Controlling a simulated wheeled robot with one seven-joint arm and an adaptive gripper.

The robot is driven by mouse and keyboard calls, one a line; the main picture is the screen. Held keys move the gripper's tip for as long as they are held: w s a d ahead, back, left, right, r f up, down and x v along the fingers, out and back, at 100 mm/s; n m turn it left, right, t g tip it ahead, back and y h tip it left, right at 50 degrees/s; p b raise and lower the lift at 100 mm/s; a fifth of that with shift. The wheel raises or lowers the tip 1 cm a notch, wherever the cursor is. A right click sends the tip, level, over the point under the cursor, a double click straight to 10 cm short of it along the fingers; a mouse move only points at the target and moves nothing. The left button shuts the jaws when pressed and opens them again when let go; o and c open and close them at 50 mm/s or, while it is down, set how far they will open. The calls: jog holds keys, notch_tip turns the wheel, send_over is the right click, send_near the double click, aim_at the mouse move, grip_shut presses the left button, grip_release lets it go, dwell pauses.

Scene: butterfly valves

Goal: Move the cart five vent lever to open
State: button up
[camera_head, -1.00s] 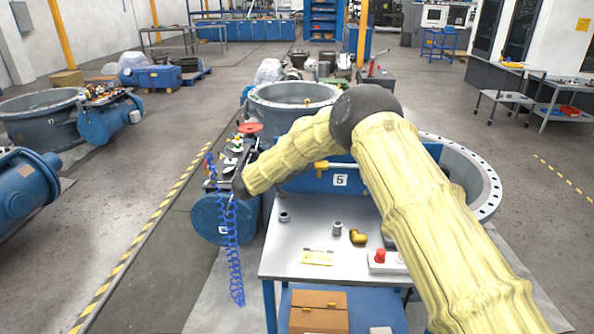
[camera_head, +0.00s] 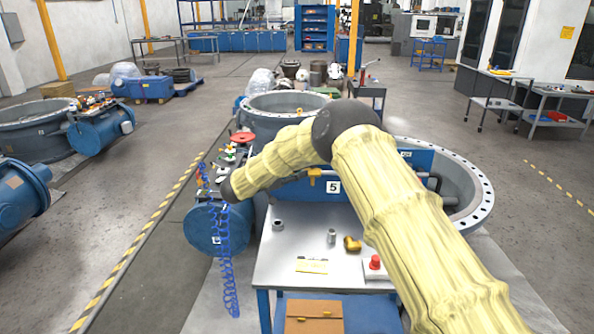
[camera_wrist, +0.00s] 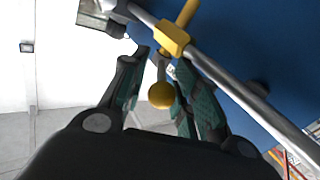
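In the wrist view, a yellow lever (camera_wrist: 186,14) runs up from a yellow block (camera_wrist: 172,38) on a grey pipe (camera_wrist: 240,92). A round yellow knob (camera_wrist: 161,95) hangs just below the block. My gripper (camera_wrist: 163,80) has its fingers apart, one on each side of the knob. I cannot tell whether either finger touches it. In the head view, cart five's blue panel carries the number 5 plate (camera_head: 333,187), with a yellow fitting (camera_head: 314,176) beside it. I cannot tell whether this is the same lever.
The steel cart top (camera_head: 300,236) holds a brass elbow (camera_head: 352,244), small metal fittings and a red button box (camera_head: 376,268). A blue coiled hose (camera_head: 226,262) hangs at the cart's left. A large flanged ring (camera_head: 470,195) stands behind.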

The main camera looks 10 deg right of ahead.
jog(key=shift+a, duration=0.2)
jog(key=shift+s+a, duration=0.2)
jog(key=shift+a, duration=0.3)
jog(key=v, duration=0.6)
jog(key=shift+s+a, duration=0.2)
jog(key=shift+a, duration=0.05)
